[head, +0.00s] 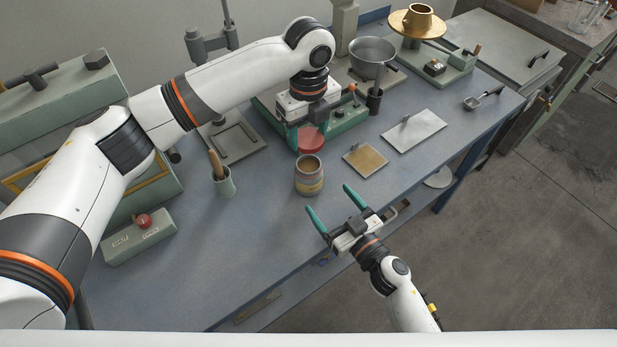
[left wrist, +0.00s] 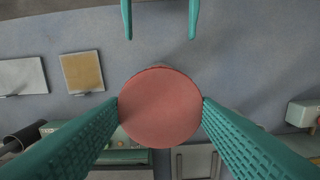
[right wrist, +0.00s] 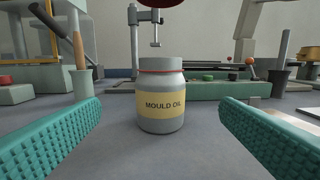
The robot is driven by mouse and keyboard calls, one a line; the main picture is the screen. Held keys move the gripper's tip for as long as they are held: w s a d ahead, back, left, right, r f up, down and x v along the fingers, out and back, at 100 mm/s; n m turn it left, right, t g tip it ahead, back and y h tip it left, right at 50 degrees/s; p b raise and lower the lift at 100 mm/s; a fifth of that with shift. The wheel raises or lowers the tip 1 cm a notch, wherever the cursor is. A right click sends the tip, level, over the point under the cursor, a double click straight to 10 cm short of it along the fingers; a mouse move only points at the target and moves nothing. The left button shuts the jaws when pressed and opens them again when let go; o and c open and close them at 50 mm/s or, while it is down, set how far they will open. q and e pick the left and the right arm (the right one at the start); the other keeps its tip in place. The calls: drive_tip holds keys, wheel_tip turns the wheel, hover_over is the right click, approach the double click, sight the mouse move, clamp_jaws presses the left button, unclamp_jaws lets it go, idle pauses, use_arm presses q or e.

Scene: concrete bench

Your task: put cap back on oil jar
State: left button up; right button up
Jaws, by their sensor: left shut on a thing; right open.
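The oil jar (head: 309,182) stands upright and uncapped on the bench in the head view. In the right wrist view the jar (right wrist: 161,105) shows a yellow MOULD OIL label and a red ring at its neck. My left gripper (head: 310,133) is shut on the round red cap (head: 311,146), holding it above the bench. The cap (left wrist: 160,106) fills the space between its fingers in the left wrist view and hides what lies below.
A cup with a wooden-handled tool (head: 225,184) stands left of the jar. A tan plate (head: 366,160) and a grey plate (head: 414,131) lie to its right. A green device (head: 352,117) is behind. A green box with a red button (head: 139,236) sits at the front left.

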drive_tip(key=x, duration=1.2)
drive_tip(key=shift+w, duration=0.1)
drive_tip(key=shift+d, duration=0.1)
drive_tip(key=shift+c, duration=0.4)
drive_tip(key=c, duration=1.4)
use_arm(q)
hover_over(309, 167)
drive_tip(key=shift+f, duration=2.5)
use_arm(e)
drive_tip(key=shift+o, duration=0.2)
use_arm(q)
drive_tip(key=shift+f, duration=0.9)
drive_tip(key=shift+f, duration=0.55)
